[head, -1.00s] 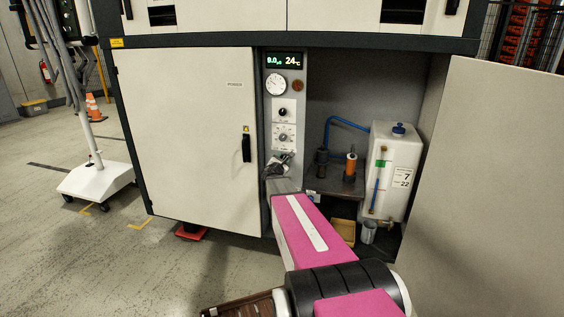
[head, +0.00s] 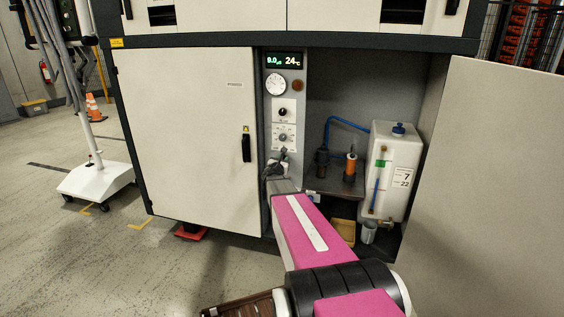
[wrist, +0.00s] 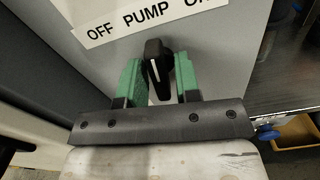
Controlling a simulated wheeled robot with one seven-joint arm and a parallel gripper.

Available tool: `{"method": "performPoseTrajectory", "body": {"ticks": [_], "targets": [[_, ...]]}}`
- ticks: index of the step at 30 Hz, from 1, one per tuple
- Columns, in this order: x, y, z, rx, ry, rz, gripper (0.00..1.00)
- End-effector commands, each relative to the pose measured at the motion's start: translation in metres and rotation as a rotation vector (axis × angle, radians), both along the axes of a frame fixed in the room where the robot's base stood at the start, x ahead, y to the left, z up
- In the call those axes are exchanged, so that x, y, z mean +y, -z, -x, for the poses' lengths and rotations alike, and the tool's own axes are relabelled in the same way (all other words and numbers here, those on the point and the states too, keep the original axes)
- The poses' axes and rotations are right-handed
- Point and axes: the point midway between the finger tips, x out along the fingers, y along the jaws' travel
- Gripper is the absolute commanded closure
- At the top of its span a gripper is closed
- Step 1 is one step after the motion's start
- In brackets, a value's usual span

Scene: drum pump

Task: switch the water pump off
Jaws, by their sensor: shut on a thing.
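The pump switch is a black knob (wrist: 157,66) with a white pointer line, on a grey panel under a white label (wrist: 150,18) reading "OFF PUMP" and a partly cut-off word. My gripper (wrist: 158,72) has its green fingers on both sides of the knob and is shut on it. The white line leans up and slightly left, toward the label; its exact setting is hard to tell. In the head view my gripper (head: 277,163) is at the lower control panel and hides the knob.
The control panel (head: 296,103) carries a lit display (head: 284,60), a gauge (head: 276,84) and other knobs above. A closed cabinet door (head: 185,140) is left.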

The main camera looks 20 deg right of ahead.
Motion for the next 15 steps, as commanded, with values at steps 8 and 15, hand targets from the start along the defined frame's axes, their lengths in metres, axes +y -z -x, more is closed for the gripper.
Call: {"method": "performPoseTrajectory", "body": {"ticks": [8,15], "targets": [[-0.0001,0.0004,0.0005,0.154,0.0,0.212,0.93],[-0.0003,0.0004,0.0006,0.267,0.0,0.371,0.93]]}}
